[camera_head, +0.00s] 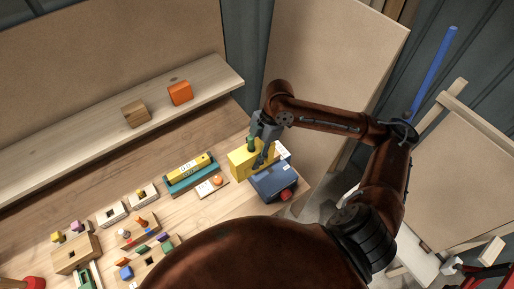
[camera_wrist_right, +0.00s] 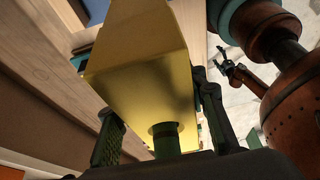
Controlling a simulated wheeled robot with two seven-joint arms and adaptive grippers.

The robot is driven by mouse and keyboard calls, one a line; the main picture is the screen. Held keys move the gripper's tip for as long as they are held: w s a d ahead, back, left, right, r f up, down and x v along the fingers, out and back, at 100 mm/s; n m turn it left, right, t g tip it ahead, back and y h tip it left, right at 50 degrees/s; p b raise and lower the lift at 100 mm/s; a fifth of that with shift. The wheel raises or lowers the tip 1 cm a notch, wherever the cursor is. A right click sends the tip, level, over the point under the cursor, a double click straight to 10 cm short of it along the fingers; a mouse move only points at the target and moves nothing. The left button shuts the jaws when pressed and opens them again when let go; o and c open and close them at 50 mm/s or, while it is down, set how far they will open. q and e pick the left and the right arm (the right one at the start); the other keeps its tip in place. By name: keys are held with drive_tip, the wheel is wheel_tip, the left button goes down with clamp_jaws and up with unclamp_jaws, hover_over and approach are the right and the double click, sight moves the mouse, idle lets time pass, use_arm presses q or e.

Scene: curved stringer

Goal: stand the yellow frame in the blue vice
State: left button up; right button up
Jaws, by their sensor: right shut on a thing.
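The yellow frame (camera_head: 240,162) is a blocky yellow piece just behind and left of the blue vice (camera_head: 272,184) near the bench's right end. My right gripper (camera_head: 262,150) comes down on the frame from above and is shut on it. In the right wrist view the yellow frame (camera_wrist_right: 140,60) fills the space between the two fingers (camera_wrist_right: 160,135), with a round green part showing at its near end. I cannot tell whether the frame touches the vice or the bench.
A teal holder with a yellow bar (camera_head: 190,175) and a small white plate (camera_head: 212,187) lie to the left. Several wooden blocks with coloured pegs (camera_head: 130,235) crowd the front left. A raised shelf holds a wooden block (camera_head: 136,113) and an orange block (camera_head: 180,93).

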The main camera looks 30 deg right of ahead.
drive_tip(key=w+d+f+p, duration=0.1)
drive_tip(key=w+d+f, duration=0.1)
drive_tip(key=w+f, duration=0.1)
drive_tip(key=w+d+f+p, duration=0.1)
drive_tip(key=w+d+f, duration=0.2)
drive_tip(key=f, duration=0.1)
drive_tip(key=w+d+f+p, duration=0.1)
drive_tip(key=w+d+f, duration=0.2)
drive_tip(key=f, duration=0.1)
drive_tip(key=shift+w+d+f, duration=0.1)
drive_tip(key=shift+w+f, duration=0.2)
drive_tip(key=shift+f, duration=0.45)
drive_tip(key=o, duration=1.5)
drive_tip(key=shift+f, duration=0.1)
